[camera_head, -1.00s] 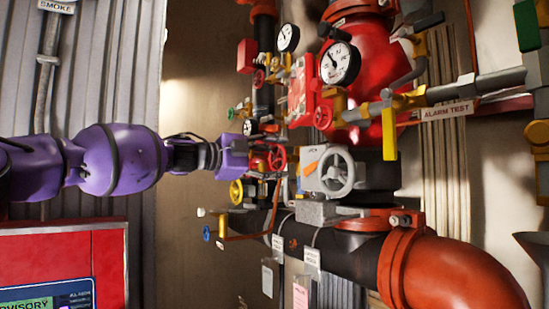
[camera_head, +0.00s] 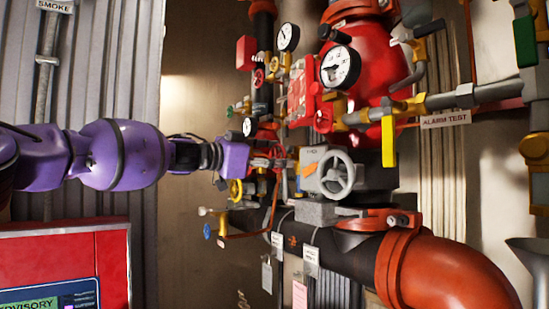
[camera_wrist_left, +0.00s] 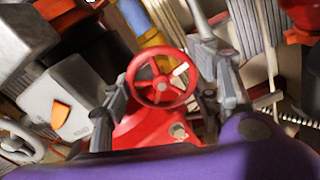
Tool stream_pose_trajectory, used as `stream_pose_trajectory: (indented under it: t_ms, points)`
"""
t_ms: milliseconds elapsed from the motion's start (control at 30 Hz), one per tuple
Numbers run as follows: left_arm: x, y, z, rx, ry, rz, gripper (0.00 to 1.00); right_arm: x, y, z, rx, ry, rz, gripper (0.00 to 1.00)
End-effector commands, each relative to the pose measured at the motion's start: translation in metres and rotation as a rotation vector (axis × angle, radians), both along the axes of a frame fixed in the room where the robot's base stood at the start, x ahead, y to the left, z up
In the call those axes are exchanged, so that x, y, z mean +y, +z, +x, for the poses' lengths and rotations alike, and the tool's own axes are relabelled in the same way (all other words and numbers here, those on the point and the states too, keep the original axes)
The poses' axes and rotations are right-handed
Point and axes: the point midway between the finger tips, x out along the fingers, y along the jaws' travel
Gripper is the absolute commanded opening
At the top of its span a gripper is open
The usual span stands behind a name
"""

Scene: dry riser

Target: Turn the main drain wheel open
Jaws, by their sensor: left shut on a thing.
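A red spoked handwheel (camera_wrist_left: 161,81) sits on a red valve body (camera_wrist_left: 155,127) in the left wrist view, between the two grey fingers of my left gripper (camera_wrist_left: 163,82). The gripper is shut on this wheel. In the head view my left gripper (camera_head: 277,160) reaches in from the left and largely hides the wheel. No label naming the main drain is readable near it. A grey handwheel (camera_head: 337,174) on a grey box with an orange pointer stands just right of the gripper, apart from it. My right gripper is not in view.
Gauges (camera_head: 340,66) and a yellow lever (camera_head: 389,142) crowd the upper right. A large black pipe (camera_head: 345,252) runs below. A red panel (camera_head: 75,250) stands lower left.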

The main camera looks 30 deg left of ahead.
Motion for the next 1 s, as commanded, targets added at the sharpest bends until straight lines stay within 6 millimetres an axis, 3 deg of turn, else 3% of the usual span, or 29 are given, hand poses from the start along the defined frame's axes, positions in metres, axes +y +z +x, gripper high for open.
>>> stream_pose_trajectory:
  t_ms: [300, 867, 900, 1000]
  points:
    - [-0.0019, -0.0019, 0.0000, 0.052, -0.005, -0.113, 0.30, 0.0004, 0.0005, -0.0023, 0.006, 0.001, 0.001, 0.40]
    - [-0.0017, -0.0018, 0.0002, 0.061, -0.004, -0.139, 0.30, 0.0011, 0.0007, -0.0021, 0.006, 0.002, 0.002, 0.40]
    - [-0.0017, -0.0018, 0.0002, 0.061, -0.004, -0.139, 0.61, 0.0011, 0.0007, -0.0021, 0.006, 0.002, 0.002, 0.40]
    - [-0.0014, -0.0015, 0.0002, 0.061, -0.003, -0.138, 0.74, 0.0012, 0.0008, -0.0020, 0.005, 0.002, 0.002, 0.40]
